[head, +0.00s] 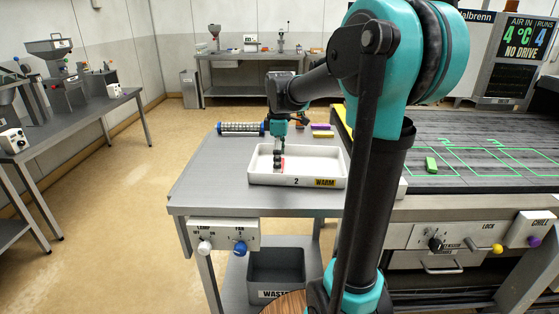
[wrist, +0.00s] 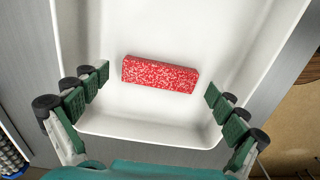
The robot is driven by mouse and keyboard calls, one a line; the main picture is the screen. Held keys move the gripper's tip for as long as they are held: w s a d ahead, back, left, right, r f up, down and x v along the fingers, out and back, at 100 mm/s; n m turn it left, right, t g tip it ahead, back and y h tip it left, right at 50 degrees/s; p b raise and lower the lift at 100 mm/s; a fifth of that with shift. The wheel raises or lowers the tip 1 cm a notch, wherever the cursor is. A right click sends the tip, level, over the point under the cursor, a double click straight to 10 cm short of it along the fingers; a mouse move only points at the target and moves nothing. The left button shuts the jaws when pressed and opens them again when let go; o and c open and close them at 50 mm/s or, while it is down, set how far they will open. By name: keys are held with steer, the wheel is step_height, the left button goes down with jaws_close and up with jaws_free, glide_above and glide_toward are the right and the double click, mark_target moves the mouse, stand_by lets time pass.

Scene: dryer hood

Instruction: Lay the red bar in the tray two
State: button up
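The red bar (wrist: 160,74), speckled with white, lies flat inside a white tray in the wrist view. In the head view only a small red part of the bar (head: 284,165) shows beside my fingers. The white tray (head: 262,178) is marked "2" and "WARM" on its front and stands on the metal table. My gripper (head: 279,163) reaches down into the tray. In the wrist view its fingers are spread wide, one on each side of the bar's ends, with visible gaps. The gripper is empty.
A roller-like cylinder (head: 240,128) and purple (head: 320,127) and yellow (head: 323,135) bars lie behind the tray. A green bar (head: 431,165) lies on the dark belt (head: 470,180) at right. A grey waste bin (head: 276,271) stands below. The table's left side is clear.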

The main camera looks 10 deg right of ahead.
step_height(320, 180, up, 12)
steer(key=shift+r, duration=0.15)
stand_by(0.6)
